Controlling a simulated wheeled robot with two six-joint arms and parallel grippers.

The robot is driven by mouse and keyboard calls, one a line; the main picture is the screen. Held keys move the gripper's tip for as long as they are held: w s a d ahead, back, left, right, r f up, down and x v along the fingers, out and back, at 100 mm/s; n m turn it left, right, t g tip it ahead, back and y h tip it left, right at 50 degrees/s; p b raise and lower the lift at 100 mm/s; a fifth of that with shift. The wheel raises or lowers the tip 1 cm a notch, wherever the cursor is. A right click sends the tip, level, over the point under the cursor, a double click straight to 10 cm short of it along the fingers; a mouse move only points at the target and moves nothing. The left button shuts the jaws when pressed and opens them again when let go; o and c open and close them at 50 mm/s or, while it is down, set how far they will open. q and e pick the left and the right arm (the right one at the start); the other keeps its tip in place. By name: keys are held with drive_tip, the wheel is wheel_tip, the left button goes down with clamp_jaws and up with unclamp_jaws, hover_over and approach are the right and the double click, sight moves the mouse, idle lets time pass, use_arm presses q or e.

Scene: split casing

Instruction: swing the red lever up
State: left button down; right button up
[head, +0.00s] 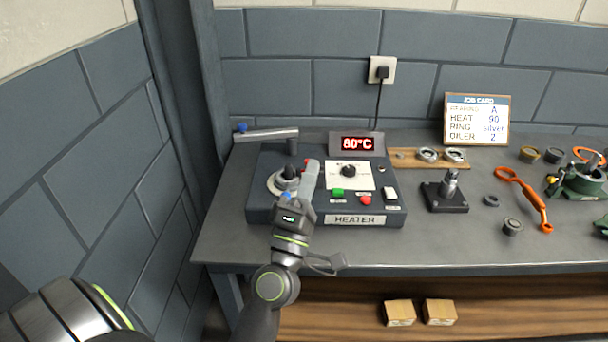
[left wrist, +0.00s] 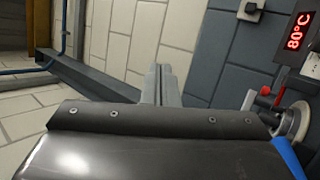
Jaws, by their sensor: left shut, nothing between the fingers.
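The heater (head: 327,219) is a dark blue-grey box on the bench, with a lit display (head: 357,143) reading 80°C. A small part of the red lever (head: 308,161) shows beside the fingertips of my left gripper (head: 310,167) in the head view; the gripper hides the rest. In the left wrist view the red lever (left wrist: 279,97) is at the right, beside a round pale dial, apart from the fingers. My left gripper (left wrist: 161,72) is shut and empty, over the heater's left half. I cannot tell from the head view whether it touches the lever. My right gripper is not in view.
The heater also carries a dark knob (head: 348,171), a green button (head: 337,192) and a red button (head: 366,201). A grey bar (head: 268,135) with a blue end stands behind. A post on a black base (head: 445,199) and an orange tool (head: 533,204) lie to the right.

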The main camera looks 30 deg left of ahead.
use_arm(q)
drive_tip(key=w+a+f+n+g+y, duration=0.3)
drive_tip(key=a+n+g+y, duration=0.4)
drive_tip(key=n, duration=0.6)
drive_tip(key=w+d+f+n+g+h, duration=0.2)
drive_tip(key=w+d+f+n+g, duration=0.1)
drive_tip(key=f, duration=0.4)
drive_tip(key=n+g, duration=0.1)
drive_tip(key=g, duration=0.1)
drive_tip(key=shift+w+f+g+h, duration=0.15)
drive_tip(key=shift+f+g+h, duration=0.15)
drive_tip(key=shift+h, duration=0.1)
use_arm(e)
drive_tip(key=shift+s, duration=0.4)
use_arm(q)
drive_tip(key=p+x, duration=0.1)
drive_tip(key=x, duration=0.9)
drive_tip(key=shift+p, duration=0.3)
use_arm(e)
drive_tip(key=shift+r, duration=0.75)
use_arm(q)
drive_tip(key=shift+d+r, duration=0.1)
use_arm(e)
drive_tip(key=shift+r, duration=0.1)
use_arm(q)
drive_tip(key=shift+r+p, duration=0.1)
drive_tip(key=shift+p, duration=0.3)
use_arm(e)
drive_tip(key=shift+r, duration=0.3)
